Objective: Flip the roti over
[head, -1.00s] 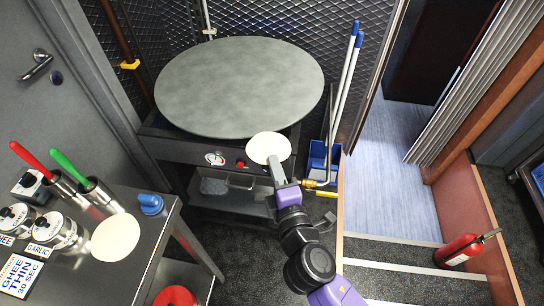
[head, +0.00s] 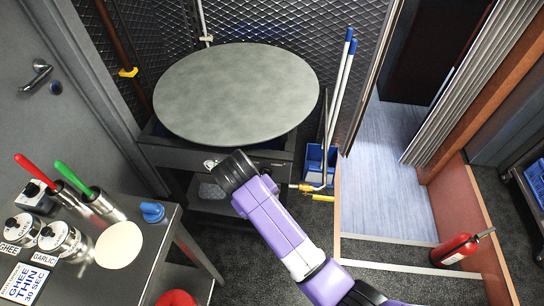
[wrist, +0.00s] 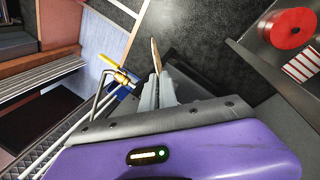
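My gripper shows in the wrist view (wrist: 155,82) with its fingers shut on a thin, pale tan roti (wrist: 155,55). The roti is seen almost edge-on and juts out beyond the fingertips, over dark floor. In the head view my purple arm hides the gripper and this roti. The large round grey griddle (head: 235,90) stands at the back, and its visible top is bare. A second pale round roti (head: 119,245) lies flat on the steel table (head: 160,255) at the left.
A yellow gas valve (head: 308,187), blue bucket (head: 320,160) and steps lie right of the griddle.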

